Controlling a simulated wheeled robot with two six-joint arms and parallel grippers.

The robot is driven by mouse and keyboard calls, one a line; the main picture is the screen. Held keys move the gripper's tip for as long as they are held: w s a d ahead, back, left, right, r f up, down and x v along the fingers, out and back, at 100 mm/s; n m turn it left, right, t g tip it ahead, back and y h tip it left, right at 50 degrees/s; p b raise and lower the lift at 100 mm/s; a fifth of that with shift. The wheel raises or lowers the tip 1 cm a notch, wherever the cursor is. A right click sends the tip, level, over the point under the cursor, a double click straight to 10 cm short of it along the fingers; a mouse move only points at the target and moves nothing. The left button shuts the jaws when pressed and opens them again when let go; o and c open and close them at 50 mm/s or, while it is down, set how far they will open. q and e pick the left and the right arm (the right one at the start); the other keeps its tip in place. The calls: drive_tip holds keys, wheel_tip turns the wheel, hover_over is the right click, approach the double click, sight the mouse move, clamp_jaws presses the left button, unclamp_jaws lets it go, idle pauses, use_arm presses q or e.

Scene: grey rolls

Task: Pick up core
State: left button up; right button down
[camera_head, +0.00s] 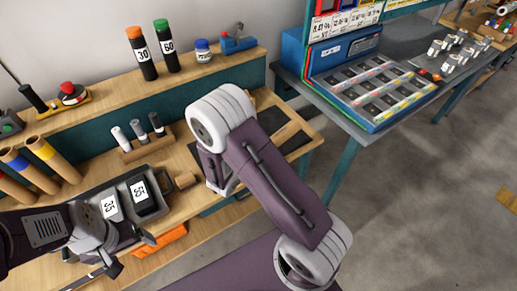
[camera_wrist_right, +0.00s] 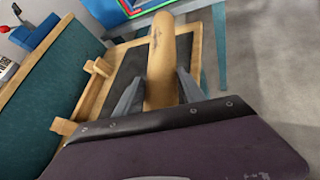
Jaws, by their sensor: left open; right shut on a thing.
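A tan cylinder, which looks like the core (camera_wrist_right: 160,65), stands out between the two grey fingers of my right gripper (camera_wrist_right: 160,92) in the right wrist view. The gripper is shut on it, with one finger on each side. The core lies over a dark panel with a wooden frame; I cannot tell whether it touches it. In the head view my right arm hides its gripper and the core. My left gripper (camera_head: 131,252) is open and empty at the lower left, in front of the grey tray.
Brown tubes (camera_head: 48,158) stand at left. Bottles 30 and 60 (camera_head: 167,48) stand on the shelf.

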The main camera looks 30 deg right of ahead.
drive_tip(key=s+r+p, duration=0.4)
drive_tip(key=s+p, duration=0.3)
drive_tip(key=shift+s+a+r+p, duration=0.15)
drive_tip(key=shift+a+r+p, duration=0.1)
drive_tip(key=shift+a+p, duration=0.1)
